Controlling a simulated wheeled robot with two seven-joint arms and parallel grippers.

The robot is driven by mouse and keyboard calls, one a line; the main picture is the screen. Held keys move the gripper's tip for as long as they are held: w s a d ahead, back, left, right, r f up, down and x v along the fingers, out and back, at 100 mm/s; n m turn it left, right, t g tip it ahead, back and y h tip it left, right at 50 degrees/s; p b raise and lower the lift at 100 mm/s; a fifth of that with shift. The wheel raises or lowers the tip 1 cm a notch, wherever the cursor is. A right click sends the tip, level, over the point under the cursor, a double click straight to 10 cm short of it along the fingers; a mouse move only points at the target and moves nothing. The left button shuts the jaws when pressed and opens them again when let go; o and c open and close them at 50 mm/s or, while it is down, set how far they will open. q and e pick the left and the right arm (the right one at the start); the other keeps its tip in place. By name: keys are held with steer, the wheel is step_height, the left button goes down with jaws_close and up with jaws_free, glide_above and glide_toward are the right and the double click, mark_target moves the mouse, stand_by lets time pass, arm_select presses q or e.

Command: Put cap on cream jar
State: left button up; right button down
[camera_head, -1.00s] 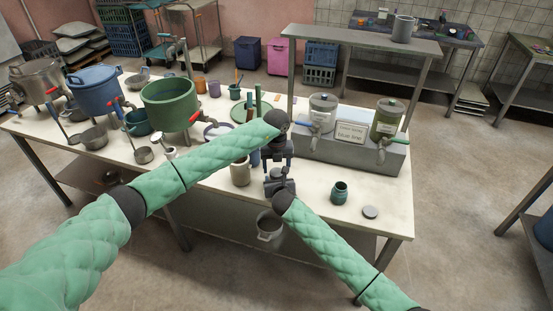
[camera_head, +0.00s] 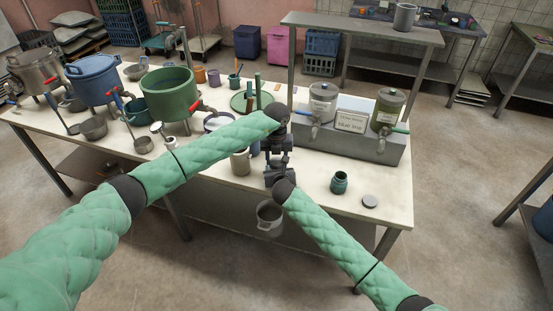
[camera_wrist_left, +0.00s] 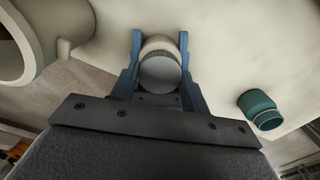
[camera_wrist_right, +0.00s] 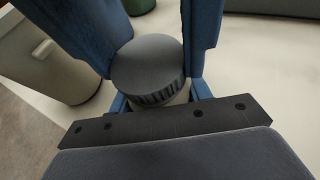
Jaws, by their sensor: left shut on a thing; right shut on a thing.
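The cream jar (camera_wrist_right: 180,97) shows in the right wrist view as a pale strip under a dark grey cap (camera_wrist_right: 148,65) with a ribbed rim. The cap sits right over the jar's mouth; I cannot tell whether it is fully seated. My left gripper (camera_head: 277,158) comes from above, shut on the cap. In the left wrist view its fingers flank the flat cap (camera_wrist_left: 160,75), with the jar (camera_wrist_left: 160,45) behind it. My right gripper (camera_head: 279,173) is below, shut on the jar, which is mostly hidden by the cap and fingers.
A teal jar (camera_head: 339,182) and a loose grey lid (camera_head: 370,201) stand to the right on the table (camera_head: 310,192). A cream mug (camera_head: 240,163) is just left of the grippers. A dispenser unit (camera_head: 347,142) is behind on the right.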

arm_select(q)
steer(key=m, duration=0.5)
steer(key=o, duration=1)
steer(key=shift+o, duration=0.4)
steer(key=shift+s+d, duration=0.1)
steer(key=shift+d, duration=0.05)
steer(key=shift+r, duration=0.1)
steer(key=shift+r, duration=2.2)
